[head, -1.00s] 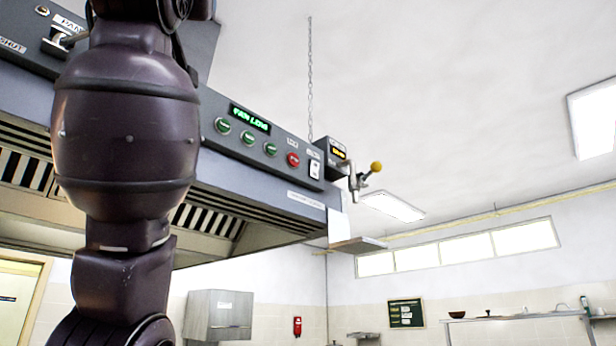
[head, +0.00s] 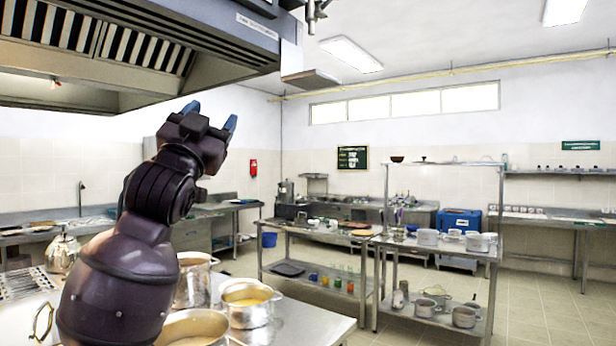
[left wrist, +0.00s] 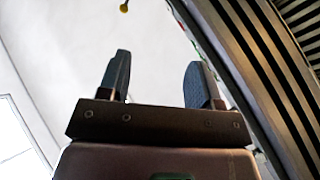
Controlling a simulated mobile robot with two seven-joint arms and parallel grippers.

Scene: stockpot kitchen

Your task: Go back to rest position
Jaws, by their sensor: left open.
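My left gripper (head: 208,118) is raised at the left of the head view, pointing up, below and in front of the extractor hood (head: 200,50). Its two blue fingertips stand apart with nothing between them. In the left wrist view the open fingers (left wrist: 158,80) point up toward the ceiling, with the hood's slatted filters (left wrist: 265,75) to the right. A small yellow knob (left wrist: 124,8) shows at the top of that view. My right gripper is not in either view.
Below my left arm are several metal pots, one with yellow contents (head: 247,296), on a steel counter (head: 310,325). Steel shelving units (head: 440,270) with pots and jars stand to the right. Tiled floor (head: 545,315) is clear at the lower right.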

